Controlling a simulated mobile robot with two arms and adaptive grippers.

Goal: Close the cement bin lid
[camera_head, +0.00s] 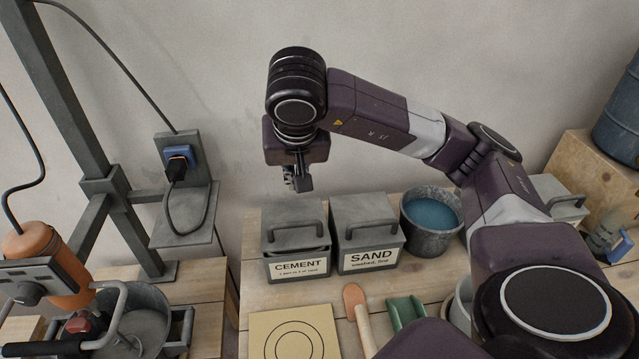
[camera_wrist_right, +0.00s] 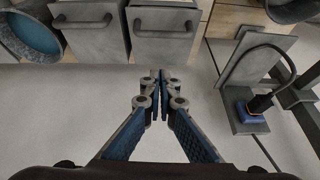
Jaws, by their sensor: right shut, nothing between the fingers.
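The grey cement bin (camera_head: 296,268) stands on the wooden bench, labelled CEMENT. Its lid (camera_head: 284,217) has a bar handle and lies over the top, with a dark gap showing along the front edge. In the right wrist view the lid (camera_wrist_right: 164,42) is at the top, beyond my fingers. My right gripper (camera_head: 300,188) hangs above and behind the bin, apart from it. In the wrist view its fingertips (camera_wrist_right: 159,76) are together with nothing between them. My left gripper is not in view.
The sand bin (camera_head: 369,257) stands close on the right of the cement bin, its lid on. A bucket of blue water (camera_head: 431,243) is further right. A wall socket box with a plug (camera_head: 181,163) is left.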

